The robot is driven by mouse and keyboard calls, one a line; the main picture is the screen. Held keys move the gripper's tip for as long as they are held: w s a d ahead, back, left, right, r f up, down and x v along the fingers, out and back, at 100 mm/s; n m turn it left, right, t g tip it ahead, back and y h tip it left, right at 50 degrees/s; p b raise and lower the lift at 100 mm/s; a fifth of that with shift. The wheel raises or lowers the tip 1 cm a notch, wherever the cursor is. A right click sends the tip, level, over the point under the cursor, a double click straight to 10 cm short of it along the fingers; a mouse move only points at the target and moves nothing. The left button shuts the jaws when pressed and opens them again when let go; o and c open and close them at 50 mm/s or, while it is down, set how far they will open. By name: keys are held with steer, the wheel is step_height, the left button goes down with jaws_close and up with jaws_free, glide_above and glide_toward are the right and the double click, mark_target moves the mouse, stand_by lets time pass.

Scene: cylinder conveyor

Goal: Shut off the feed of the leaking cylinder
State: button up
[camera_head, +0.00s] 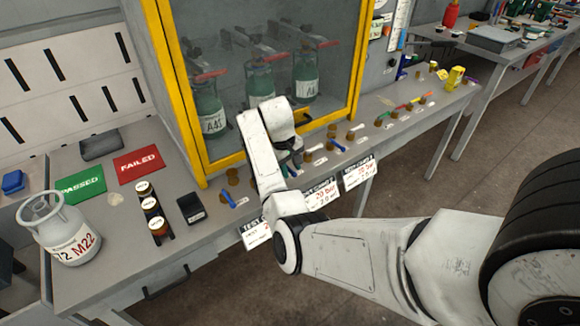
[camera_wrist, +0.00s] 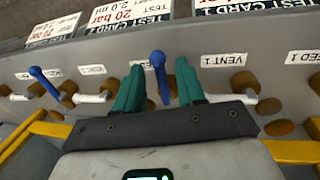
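Three green cylinders stand behind the glass of the yellow-framed cabinet in the head view: left (camera_head: 210,112), middle (camera_head: 261,88) and right (camera_head: 306,75). The left label reads A41. No leak is visible. In the wrist view my gripper (camera_wrist: 160,75) has its two teal fingers apart, one on each side of a blue lever (camera_wrist: 158,62), with gaps between. The label behind this lever is mostly hidden by a finger. A white lever (camera_wrist: 235,97) by the VENT 1 label (camera_wrist: 223,60) lies to its right. In the head view my gripper (camera_head: 291,170) partly hides the valve row.
Another blue lever (camera_wrist: 44,80) is further left in the wrist view. Test cards (camera_wrist: 235,8) hang along the bench front. The bench's left part holds a grey M22 cylinder (camera_head: 62,232), green PASSED (camera_head: 80,185) and red FAILED (camera_head: 137,161) mats, and small brown bottles (camera_head: 150,205).

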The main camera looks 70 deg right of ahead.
jaws_close()
